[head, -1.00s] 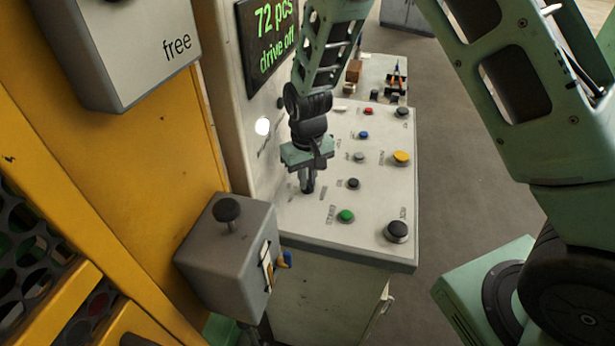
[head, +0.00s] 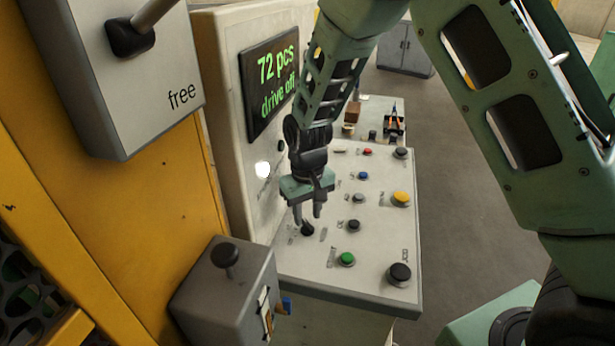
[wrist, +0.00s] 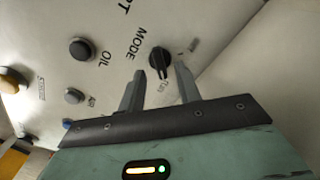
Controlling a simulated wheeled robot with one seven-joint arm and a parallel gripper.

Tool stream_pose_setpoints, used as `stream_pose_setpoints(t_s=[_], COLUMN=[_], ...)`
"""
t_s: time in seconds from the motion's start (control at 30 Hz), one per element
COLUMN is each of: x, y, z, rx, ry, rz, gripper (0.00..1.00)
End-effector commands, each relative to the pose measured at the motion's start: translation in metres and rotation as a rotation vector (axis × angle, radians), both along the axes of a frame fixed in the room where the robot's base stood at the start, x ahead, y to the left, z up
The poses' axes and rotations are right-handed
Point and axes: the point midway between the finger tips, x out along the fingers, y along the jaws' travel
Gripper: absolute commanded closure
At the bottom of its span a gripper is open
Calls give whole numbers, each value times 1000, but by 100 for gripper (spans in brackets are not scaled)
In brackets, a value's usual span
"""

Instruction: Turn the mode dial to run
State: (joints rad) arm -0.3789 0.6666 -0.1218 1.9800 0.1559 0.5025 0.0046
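The black mode dial (wrist: 159,61) sits on the pale control panel beside the word MODE in the wrist view. Its ridge appears to line up with a small label that seems to read "run", partly between my fingers. Another small label lies on its other side, too blurred to read. The dial also shows in the head view (head: 308,229), just below my fingertips. My gripper (head: 308,214) is open and empty, its fingers spread and pointing down over the dial. In the wrist view the fingertips (wrist: 157,72) look clear of it.
The panel (head: 320,275) carries several buttons, including green (head: 346,259), yellow (head: 400,199) and black (head: 399,273). A screen (head: 270,78) reads "72 pcs drive off". A grey lever box (head: 225,290) stands in front, and a box marked "free" (head: 150,100) at left.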

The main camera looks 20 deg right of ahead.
Motion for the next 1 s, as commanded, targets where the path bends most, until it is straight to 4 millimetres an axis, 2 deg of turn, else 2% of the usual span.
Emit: stream_pose_setpoints(t_s=[0.4,0.6,0.8,1.0], x=[1,1,0,0], y=[0,0,0,0], z=[97,133,150,152], rx=[2,2,0,0], ry=[-7,-5,-1,-1], rz=[0,-1,-1,-1], gripper=[66,66,66,66])
